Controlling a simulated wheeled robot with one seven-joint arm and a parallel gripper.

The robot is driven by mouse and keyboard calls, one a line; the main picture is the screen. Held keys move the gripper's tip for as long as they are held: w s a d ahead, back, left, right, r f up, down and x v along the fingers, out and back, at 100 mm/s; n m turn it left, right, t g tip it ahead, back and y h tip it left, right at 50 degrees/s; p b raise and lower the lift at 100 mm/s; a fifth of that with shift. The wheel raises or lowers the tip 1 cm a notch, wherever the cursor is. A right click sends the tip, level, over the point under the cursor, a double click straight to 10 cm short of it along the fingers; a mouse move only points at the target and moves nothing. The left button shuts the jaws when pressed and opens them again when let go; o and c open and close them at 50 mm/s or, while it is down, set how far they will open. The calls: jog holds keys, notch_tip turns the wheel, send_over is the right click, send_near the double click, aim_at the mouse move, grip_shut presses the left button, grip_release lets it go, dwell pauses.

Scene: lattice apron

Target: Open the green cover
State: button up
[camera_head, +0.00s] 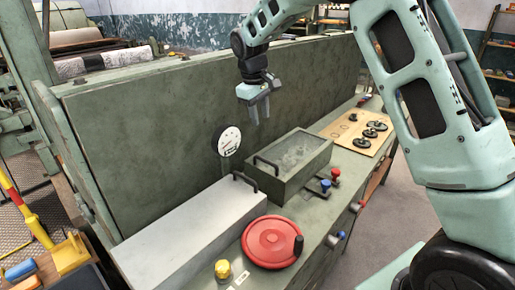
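The green cover (307,143) is the top of a dark green box on the bench, right of the picture's middle. It has a greyish panel in its top and a dark bar handle (265,162) at its left end. It looks closed and lies flat. My gripper (260,117) hangs above and behind the box, pointing down, in front of the tall green panel. Its two fingers are apart with nothing between them. It does not touch the cover or handle.
A pale grey cover (200,232) with its own handle lies left of the box. A red handwheel (272,241), yellow knob (223,270), gauge (228,141) and small red and blue knobs stand nearby. A wooden board (352,131) holds several black wheels. The tall green panel (150,130) rises behind.

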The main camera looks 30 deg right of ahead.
aim_at(266, 161)
jog(key=d+f+p, duration=0.1)
jog(key=f, duration=0.4)
jog(key=d+f+p, duration=0.1)
jog(key=f, duration=0.5)
jog(key=w+d+f+p, duration=0.1)
jog(key=f+p, duration=0.1)
jog(key=f, duration=0.4)
jog(key=shift+w, duration=0.1)
grip_shut()
